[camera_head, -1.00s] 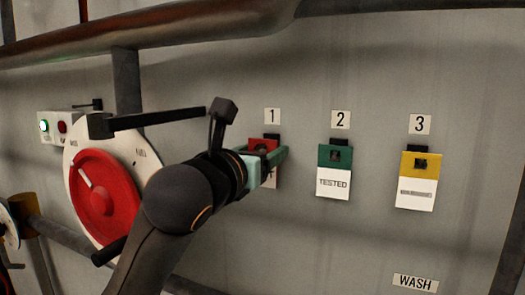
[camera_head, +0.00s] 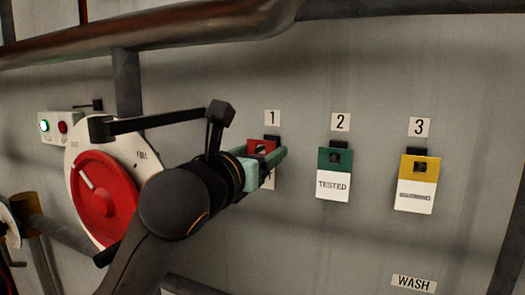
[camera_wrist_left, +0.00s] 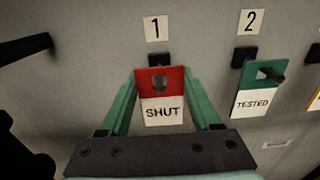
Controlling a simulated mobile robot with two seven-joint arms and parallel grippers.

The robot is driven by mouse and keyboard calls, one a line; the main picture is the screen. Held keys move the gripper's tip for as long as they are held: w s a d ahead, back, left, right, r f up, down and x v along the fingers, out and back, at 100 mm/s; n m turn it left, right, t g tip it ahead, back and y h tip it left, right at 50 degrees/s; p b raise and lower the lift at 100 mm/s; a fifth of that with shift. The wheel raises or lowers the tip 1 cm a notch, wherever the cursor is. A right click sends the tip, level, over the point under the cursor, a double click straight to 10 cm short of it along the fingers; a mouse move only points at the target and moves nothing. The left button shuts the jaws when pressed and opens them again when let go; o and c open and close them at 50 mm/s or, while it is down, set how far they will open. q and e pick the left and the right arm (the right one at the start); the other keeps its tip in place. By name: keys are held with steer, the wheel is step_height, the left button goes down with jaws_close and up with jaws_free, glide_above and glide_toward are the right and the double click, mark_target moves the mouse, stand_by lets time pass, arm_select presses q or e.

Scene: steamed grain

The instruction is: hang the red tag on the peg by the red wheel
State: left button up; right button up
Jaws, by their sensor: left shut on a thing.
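The red tag (camera_head: 262,147) has a red top with a square hole and a white lower part. It is below label 1 at the black hook there; in the left wrist view the tag (camera_wrist_left: 162,96) reads SHUT. My left gripper (camera_head: 279,156) is shut on it, one green finger on each side. Something dark shows in its hole; I cannot tell whether the peg still passes through. The red wheel (camera_head: 104,198) is on a white disc at left. My right gripper is not in view.
A green TESTED tag (camera_head: 334,173) and a yellow tag (camera_head: 416,184) hang to the right under labels 2 and 3. A switch box (camera_head: 58,128) is at far left. A thick pipe (camera_head: 160,30) runs above. Wall between the tags and the WASH label (camera_head: 414,283) is bare.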

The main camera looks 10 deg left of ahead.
arm_select(q)
steer(key=shift+s+a+p, duration=0.15)
steer(key=shift+s+p, duration=0.1)
steer(key=shift+s, duration=0.45)
steer(key=shift+s+a+p, duration=0.1)
steer(key=shift+s+p, duration=0.1)
steer(key=shift+s, duration=0.45)
steer(key=shift+s, duration=0.1)
steer(key=s+a+p, duration=0.1)
steer(key=s+p, duration=0.1)
steer(key=s, duration=0.4)
steer(key=shift+a, duration=0.1)
stand_by(1.2)
